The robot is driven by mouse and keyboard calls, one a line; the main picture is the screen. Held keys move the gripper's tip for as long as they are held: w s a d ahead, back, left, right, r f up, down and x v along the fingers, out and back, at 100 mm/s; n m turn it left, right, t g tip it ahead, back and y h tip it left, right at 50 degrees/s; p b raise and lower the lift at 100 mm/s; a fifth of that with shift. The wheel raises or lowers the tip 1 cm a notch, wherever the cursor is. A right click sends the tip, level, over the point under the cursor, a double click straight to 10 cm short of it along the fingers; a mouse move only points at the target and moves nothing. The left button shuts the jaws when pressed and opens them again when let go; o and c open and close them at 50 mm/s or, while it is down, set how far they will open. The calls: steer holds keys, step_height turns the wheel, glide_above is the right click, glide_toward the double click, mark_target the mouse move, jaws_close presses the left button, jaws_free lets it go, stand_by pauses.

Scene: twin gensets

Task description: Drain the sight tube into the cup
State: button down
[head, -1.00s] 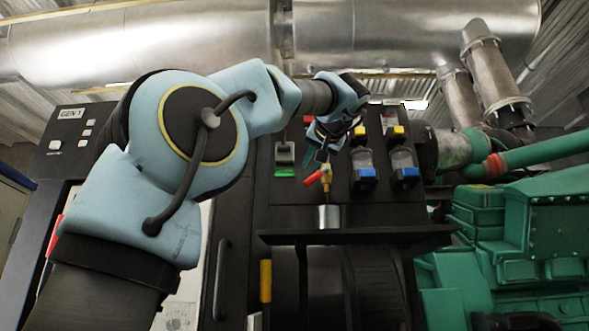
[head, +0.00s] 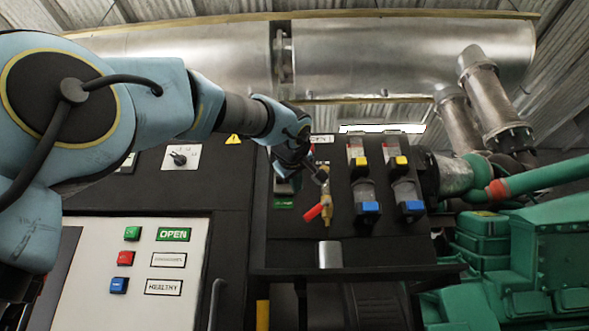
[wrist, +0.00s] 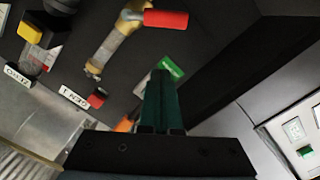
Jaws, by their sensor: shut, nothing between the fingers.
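A brass valve (head: 327,205) with a red lever (head: 314,212) is on the dark panel. The lever slants down and left in the head view. A metal cup (head: 329,254) stands upright below the valve on a ledge; its inside is hidden. The wrist view shows the brass valve (wrist: 112,45) and red lever (wrist: 165,18) near the top. My gripper (head: 318,176) is by the valve's upper end, at its left. In the wrist view my gripper (wrist: 163,74) is shut and empty, apart from the lever, over the panel.
A dark ledge (head: 380,273) juts out below. A green engine (head: 540,250) fills the lower right.

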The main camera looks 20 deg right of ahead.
mark_target(316, 212)
steer(key=shift+w+d+f+p, duration=0.15)
steer(key=shift+w+d+f, duration=0.15)
steer(key=shift+d+f, duration=0.25)
steer(key=shift+w+d+f+p, duration=0.1)
steer(key=shift+w+d+f, duration=0.2)
steer(key=shift+d+f, duration=0.3)
steer(key=shift+w+d+f+p, duration=0.15)
steer(key=shift+w+d+f, duration=0.2)
steer(key=shift+d, duration=0.35)
steer(key=shift+f, duration=0.1)
steer(key=shift+f+n+b, duration=0.2)
steer(key=shift+n+b, duration=0.1)
steer(key=shift+b, duration=0.6)
steer(key=shift+s+f+n+b, duration=0.15)
steer(key=shift+n+b, duration=0.15)
steer(key=shift+b, duration=0.4)
